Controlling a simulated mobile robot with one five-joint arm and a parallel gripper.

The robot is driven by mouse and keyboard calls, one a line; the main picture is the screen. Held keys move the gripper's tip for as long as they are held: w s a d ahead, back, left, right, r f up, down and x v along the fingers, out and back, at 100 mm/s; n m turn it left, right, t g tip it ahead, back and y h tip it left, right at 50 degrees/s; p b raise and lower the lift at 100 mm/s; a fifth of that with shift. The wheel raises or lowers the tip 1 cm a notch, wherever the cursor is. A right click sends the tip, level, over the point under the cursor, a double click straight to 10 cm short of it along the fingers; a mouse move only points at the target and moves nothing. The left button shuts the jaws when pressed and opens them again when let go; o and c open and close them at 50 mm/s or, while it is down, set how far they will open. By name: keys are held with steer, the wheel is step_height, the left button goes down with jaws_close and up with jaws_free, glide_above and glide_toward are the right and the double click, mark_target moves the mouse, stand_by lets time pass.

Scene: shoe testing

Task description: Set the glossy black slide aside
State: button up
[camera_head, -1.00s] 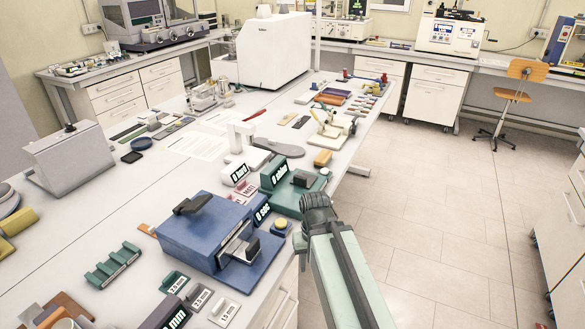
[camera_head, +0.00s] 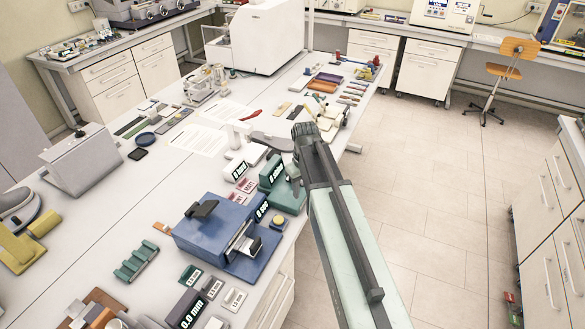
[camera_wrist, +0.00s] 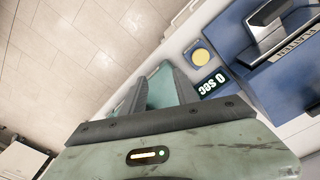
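I cannot single out the glossy black slide with certainty. A small flat dark piece (camera_head: 138,153) lies on the left part of the bench. A grey sole-shaped piece (camera_head: 271,141) lies near the bench middle. My gripper shows in the wrist view (camera_wrist: 158,88), with its two grey fingers apart and nothing clearly held. A teal surface shows between them. In the head view my arm's dark end is over the right bench edge, beside the green tester (camera_head: 283,190), and its fingers are hidden.
A blue tester (camera_head: 205,236) with a yellow button (camera_head: 277,222) stands at the front. A white box machine (camera_head: 262,38) stands behind.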

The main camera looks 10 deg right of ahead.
steer(key=w+n, duration=0.2)
steer(key=w, duration=0.3)
steer(key=w+n, duration=0.2)
steer(key=w, duration=0.3)
steer(key=w+n, duration=0.2)
steer(key=w, duration=0.3)
steer(key=shift+d+f, duration=0.15)
steer(key=shift+s+f, duration=0.1)
step_height(320, 180, down, 8)
steer(key=b, duration=0.8)
steer(key=shift+r, duration=0.2)
jaws_close()
steer(key=shift+r, duration=0.1)
